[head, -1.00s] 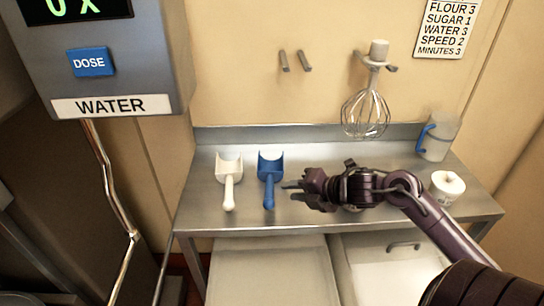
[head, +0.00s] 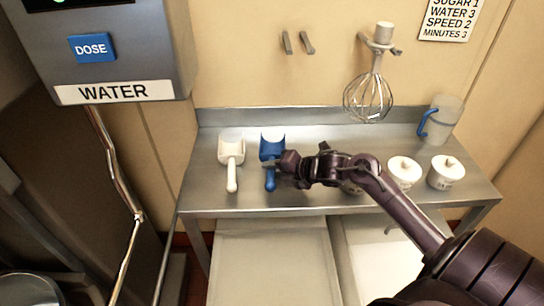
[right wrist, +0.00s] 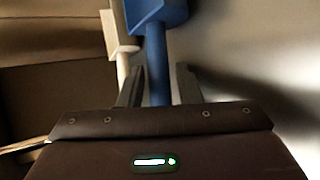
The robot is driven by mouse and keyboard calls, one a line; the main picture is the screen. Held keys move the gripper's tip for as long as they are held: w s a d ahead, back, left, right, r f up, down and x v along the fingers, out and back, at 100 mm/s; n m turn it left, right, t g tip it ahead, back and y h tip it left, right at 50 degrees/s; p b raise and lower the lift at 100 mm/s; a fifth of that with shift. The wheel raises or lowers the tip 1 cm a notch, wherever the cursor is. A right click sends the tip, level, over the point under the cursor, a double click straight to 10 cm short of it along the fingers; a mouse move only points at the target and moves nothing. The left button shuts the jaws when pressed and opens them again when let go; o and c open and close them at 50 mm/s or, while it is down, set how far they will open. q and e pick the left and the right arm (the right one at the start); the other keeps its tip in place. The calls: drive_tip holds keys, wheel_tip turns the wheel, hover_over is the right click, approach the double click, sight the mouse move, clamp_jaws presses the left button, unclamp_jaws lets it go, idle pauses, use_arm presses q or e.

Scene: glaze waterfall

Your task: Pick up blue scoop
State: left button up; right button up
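The blue scoop (head: 272,149) lies on the steel table (head: 230,200), its handle toward the front. My right gripper (head: 273,169) is at the scoop's handle. In the right wrist view the two fingers of the right gripper (right wrist: 160,88) stand apart, one on each side of the blue handle, and the blue scoop's head (right wrist: 157,12) is beyond them. I see a gap beside the handle, so the fingers look open. My left gripper is not in view.
A white scoop (head: 231,152) lies just left of the blue one. White lidded pots (head: 446,172) and a clear jug with a blue handle (head: 440,118) stand to the right. A whisk (head: 370,95) hangs on the wall. Bins (head: 270,265) sit below the table.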

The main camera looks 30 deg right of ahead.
clamp_jaws()
drive_tip(key=shift+r, duration=0.1)
wheel_tip(320, 180, up, 20)
drive_tip(key=b, duration=0.1)
idle(0.5)
